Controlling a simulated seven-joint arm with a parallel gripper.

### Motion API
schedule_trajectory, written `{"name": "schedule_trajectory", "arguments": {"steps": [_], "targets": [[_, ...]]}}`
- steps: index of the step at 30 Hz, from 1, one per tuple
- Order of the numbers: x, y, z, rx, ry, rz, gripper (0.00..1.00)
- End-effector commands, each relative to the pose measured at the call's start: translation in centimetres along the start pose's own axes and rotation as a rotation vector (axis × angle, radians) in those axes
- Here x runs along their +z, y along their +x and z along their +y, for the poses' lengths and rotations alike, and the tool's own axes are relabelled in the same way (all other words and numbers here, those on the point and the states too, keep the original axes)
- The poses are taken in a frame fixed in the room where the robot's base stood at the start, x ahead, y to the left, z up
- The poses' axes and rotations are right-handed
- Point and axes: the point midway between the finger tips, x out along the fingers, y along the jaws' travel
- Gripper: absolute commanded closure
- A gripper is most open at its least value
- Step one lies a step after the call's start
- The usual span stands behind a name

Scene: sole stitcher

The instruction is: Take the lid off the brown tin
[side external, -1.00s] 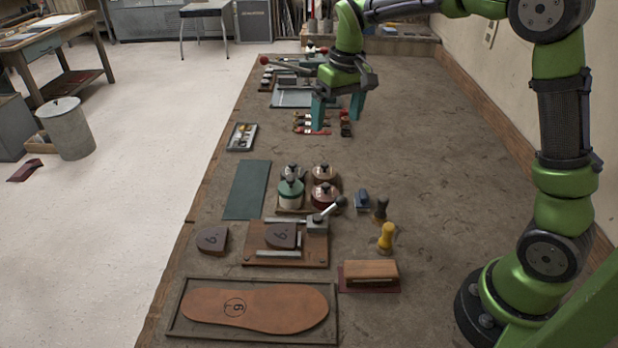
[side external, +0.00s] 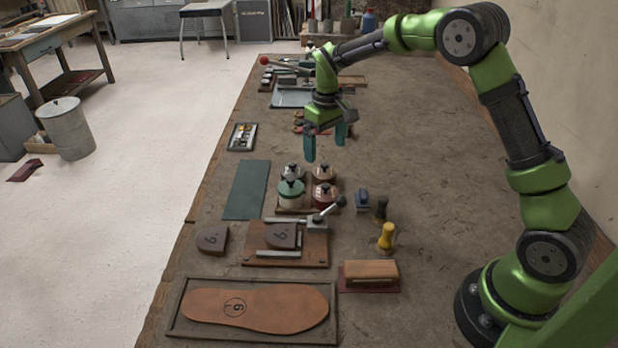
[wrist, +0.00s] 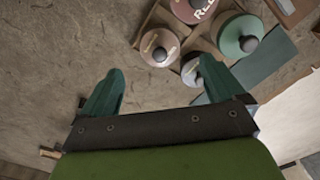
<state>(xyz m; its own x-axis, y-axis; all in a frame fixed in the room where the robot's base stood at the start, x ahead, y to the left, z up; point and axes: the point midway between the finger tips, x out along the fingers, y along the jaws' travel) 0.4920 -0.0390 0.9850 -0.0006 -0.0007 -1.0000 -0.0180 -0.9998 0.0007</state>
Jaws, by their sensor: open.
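The brown tin (side external: 323,175) stands at the back right of a group of tins on a low wooden tray. It has a brownish lid with a dark round knob, and the lid sits on the tin. In the wrist view its lid (wrist: 152,42) shows from above, beyond and between my fingertips. My gripper (side external: 325,150) is open and empty, pointing down, above and a little behind the tins. In the wrist view my gripper (wrist: 161,68) has its two teal fingers wide apart. The right finger partly hides the grey tin (wrist: 188,70).
Close beside the brown tin stand a green tin (side external: 290,195), a red tin (side external: 324,197) and the grey tin, all lidded with knobs. A stitching jig (side external: 290,240) with a lever lies in front. A green mat (side external: 247,190) lies left.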

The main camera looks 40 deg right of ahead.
Motion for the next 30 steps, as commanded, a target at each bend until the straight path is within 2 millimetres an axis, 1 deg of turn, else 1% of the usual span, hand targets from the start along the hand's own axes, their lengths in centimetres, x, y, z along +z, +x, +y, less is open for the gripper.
{"name": "schedule_trajectory", "arguments": {"steps": [5,12,15,23,30], "targets": [[0.1,1.2,0.0,-0.002,0.001,-0.002,0.04],[0.0,4.8,0.0,-0.002,0.001,-0.003,0.04],[0.0,5.6,0.0,-0.001,0.0,-0.002,0.04],[-0.1,5.8,0.0,-0.001,0.0,0.001,0.04],[-0.1,5.8,0.0,-0.001,0.0,0.001,0.41]]}}
